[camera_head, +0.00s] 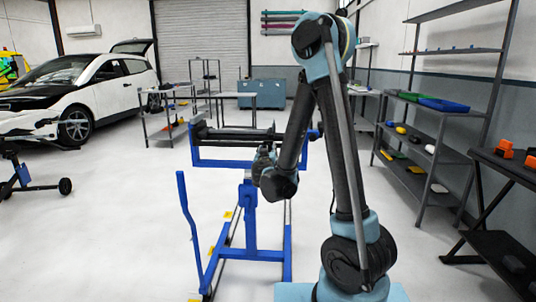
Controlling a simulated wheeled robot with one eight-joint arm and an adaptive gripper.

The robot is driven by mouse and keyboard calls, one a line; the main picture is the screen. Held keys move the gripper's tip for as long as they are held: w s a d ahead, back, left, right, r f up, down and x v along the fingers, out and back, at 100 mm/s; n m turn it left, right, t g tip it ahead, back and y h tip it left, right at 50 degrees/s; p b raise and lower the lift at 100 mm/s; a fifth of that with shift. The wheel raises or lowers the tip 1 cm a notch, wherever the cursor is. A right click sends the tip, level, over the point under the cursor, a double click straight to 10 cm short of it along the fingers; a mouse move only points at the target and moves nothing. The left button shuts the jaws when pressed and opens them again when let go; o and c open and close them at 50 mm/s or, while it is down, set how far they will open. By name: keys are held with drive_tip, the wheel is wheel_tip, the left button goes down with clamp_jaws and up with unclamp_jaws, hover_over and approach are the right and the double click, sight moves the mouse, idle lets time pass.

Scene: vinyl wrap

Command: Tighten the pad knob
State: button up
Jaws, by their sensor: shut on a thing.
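A blue stand (248,218) on the white floor carries dark horizontal rollers (235,134) between blue uprights. My arm reaches down from the right. My gripper (262,151) is at the top of the stand's centre post, just under and in front of the rollers. It is small here and partly covered by my wrist, and it is shut on the pad knob at that spot. The knob itself is hidden behind the gripper and wrist, so its shape and how it sits cannot be told.
A blue lever (186,215) rises at the stand's left. Grey shelves with bins (445,104) and a dark rack with orange items (503,149) line the right. A white car (75,90) and a worktable (184,98) stand behind.

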drive_tip(key=shift+a+m, duration=0.1)
drive_tip(key=shift+m, duration=0.7)
drive_tip(key=o, duration=1.1)
drive_tip(key=shift+c, duration=0.2)
drive_tip(key=s, duration=1.1)
drive_tip(key=shift+s+a, duration=0.2)
drive_tip(key=shift+s, duration=0.2)
